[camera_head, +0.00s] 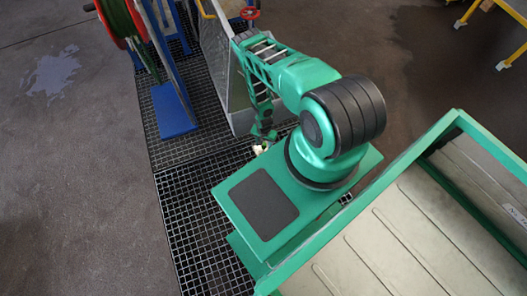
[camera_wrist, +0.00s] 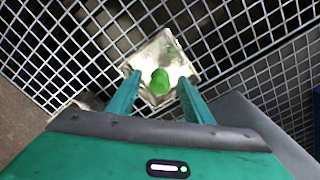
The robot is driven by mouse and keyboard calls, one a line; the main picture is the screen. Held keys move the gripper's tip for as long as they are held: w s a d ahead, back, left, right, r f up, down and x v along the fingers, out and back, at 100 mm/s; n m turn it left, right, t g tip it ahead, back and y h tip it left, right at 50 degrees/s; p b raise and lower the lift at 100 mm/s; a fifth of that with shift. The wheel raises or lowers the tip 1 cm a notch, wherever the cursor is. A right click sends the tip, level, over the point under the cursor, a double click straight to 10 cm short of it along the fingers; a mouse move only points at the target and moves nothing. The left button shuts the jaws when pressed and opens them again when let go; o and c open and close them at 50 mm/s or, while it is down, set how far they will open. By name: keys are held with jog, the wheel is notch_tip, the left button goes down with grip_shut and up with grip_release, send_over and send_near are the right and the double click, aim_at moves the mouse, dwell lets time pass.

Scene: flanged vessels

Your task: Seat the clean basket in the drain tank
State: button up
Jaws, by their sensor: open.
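My gripper (camera_wrist: 158,85) is open, its two green fingers pointing down at a metal grid in the wrist view. Between and just beyond the fingers is a small green rounded piece (camera_wrist: 160,82) on a pale, crumpled-looking patch (camera_wrist: 157,58). I cannot tell whether the fingers touch it. In the head view my gripper (camera_head: 264,133) is low beside a grey metal-walled vessel (camera_head: 217,55), partly hidden by my arm. A small pale thing (camera_head: 258,149) shows below the gripper. I cannot identify the clean basket, nor tell whether this vessel is the drain tank.
Dark floor grating (camera_head: 205,210) runs along the vessel. A hose reel (camera_head: 118,18) with a blue stand (camera_head: 172,110) is at the upper left. A red handwheel (camera_head: 250,13) is at the top. Open concrete floor (camera_head: 80,190) lies left; yellow legs (camera_head: 468,14) stand at upper right.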

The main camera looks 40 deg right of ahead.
jog(key=shift+w, duration=0.1)
grip_shut()
